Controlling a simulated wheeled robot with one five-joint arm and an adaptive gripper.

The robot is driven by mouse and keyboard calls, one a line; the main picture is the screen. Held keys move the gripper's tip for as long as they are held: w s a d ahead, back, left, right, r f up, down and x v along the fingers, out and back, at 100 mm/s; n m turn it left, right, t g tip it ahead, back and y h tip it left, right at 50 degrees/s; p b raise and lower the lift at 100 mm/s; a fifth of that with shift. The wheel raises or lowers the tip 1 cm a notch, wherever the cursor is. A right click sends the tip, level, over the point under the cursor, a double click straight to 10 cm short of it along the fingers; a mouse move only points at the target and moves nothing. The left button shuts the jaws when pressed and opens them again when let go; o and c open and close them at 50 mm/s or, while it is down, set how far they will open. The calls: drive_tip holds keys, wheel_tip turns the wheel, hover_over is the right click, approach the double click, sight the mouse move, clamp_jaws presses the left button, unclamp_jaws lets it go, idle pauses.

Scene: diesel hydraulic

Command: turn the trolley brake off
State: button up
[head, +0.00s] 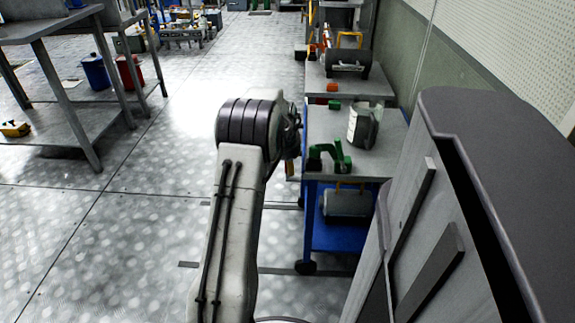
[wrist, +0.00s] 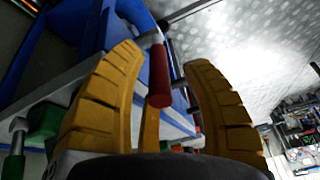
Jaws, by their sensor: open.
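The blue trolley (head: 335,230) with a grey top (head: 375,155) stands right of my arm in the head view. Its blue frame (wrist: 40,45) fills the upper left of the wrist view. A red cylindrical handle (wrist: 159,78), apparently the brake lever, sticks out from the trolley on a grey metal stem. My gripper (wrist: 164,60) is open, with its yellow fingers spread on either side of the red handle in the picture. Neither finger visibly touches it; the depth between them is unclear. In the head view my wrist hides the handle and most of the gripper.
A green tool (head: 330,157) and a metal canister (head: 362,124) stand on the trolley top. A grey cylinder (head: 345,203) lies on its lower shelf. Another trolley (head: 350,88) stands behind. A metal bench (head: 50,120) is at left. The floor between is clear.

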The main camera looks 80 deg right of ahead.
drive_tip(key=shift+d+f, duration=0.1)
drive_tip(key=shift+f, duration=0.1)
drive_tip(key=shift+o, duration=0.2)
clamp_jaws()
idle(0.4)
